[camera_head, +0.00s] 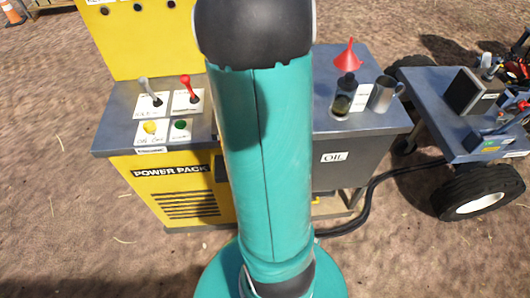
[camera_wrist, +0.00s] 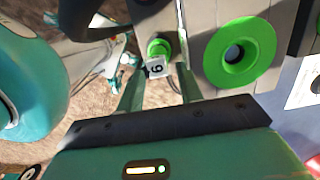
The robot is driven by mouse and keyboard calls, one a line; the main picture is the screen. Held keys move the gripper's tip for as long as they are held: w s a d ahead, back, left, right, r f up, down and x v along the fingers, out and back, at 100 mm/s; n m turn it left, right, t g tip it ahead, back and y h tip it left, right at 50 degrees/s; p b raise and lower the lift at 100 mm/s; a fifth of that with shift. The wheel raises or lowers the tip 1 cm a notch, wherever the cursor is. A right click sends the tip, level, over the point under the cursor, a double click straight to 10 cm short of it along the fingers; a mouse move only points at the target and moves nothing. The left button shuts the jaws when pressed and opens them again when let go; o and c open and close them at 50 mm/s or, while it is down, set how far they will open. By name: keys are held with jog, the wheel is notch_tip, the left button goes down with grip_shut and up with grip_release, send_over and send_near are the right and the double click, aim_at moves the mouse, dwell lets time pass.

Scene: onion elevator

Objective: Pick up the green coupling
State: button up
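In the wrist view, a small green coupling (camera_wrist: 159,46) sits at the upper middle, with a white tag (camera_wrist: 156,68) marked with a dark digit just below it. My gripper (camera_wrist: 160,82) points toward it. Its two fingers stand apart, one on each side of the tag, with gaps visible, so it looks open and empty. I cannot tell how far the coupling is beyond the fingertips. In the head view my gripper is not seen, and I cannot make out the coupling there; my arm covers the middle.
A green ring (camera_wrist: 240,53) with a dark centre is on a grey block right of the coupling. The head view shows a yellow power pack (camera_head: 190,200), a red funnel (camera_head: 347,57), a metal mug (camera_head: 384,95) and a wheeled cart (camera_head: 440,105) at right. Black hoses run between them.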

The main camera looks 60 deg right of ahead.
jog(key=f, duration=0.6)
jog(key=shift+a, duration=0.3)
jog(key=shift+w, duration=0.1)
grip_shut()
jog(key=shift+r, duration=0.2)
